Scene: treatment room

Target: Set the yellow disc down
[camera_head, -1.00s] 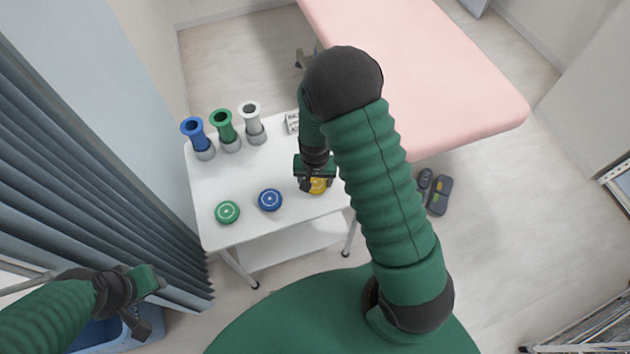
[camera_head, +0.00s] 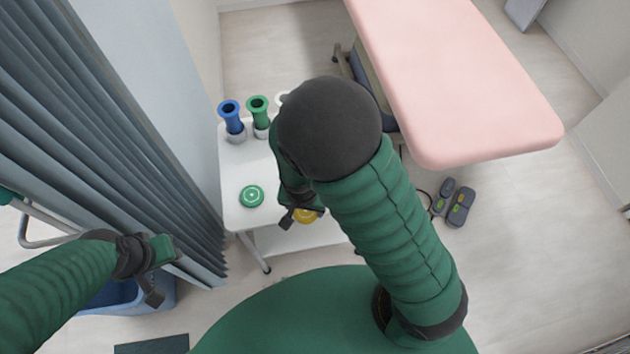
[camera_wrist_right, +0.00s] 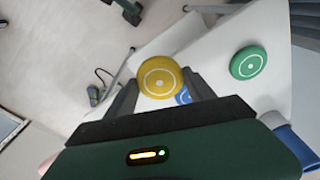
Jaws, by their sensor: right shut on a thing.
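My right gripper (camera_head: 297,213) is shut on the yellow disc (camera_head: 307,216), near the front edge of the white table (camera_head: 236,164). In the right wrist view the yellow disc (camera_wrist_right: 160,77) sits between the fingertips (camera_wrist_right: 160,88) and appears raised above the tabletop. My forearm hides part of the gripper and table in the head view. A green disc (camera_head: 251,196) lies on the table at left. A blue disc (camera_wrist_right: 183,97) shows partly behind the yellow one in the wrist view. My left gripper (camera_head: 166,275) is open and empty, left of the table.
A blue tube (camera_head: 232,116), a green tube (camera_head: 258,110) and a mostly hidden white tube (camera_head: 281,98) stand at the table's back. A pink treatment bed (camera_head: 460,80) is at back right. A foot pedal (camera_head: 461,207) lies on the floor. A grey curtain (camera_head: 130,150) hangs at left.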

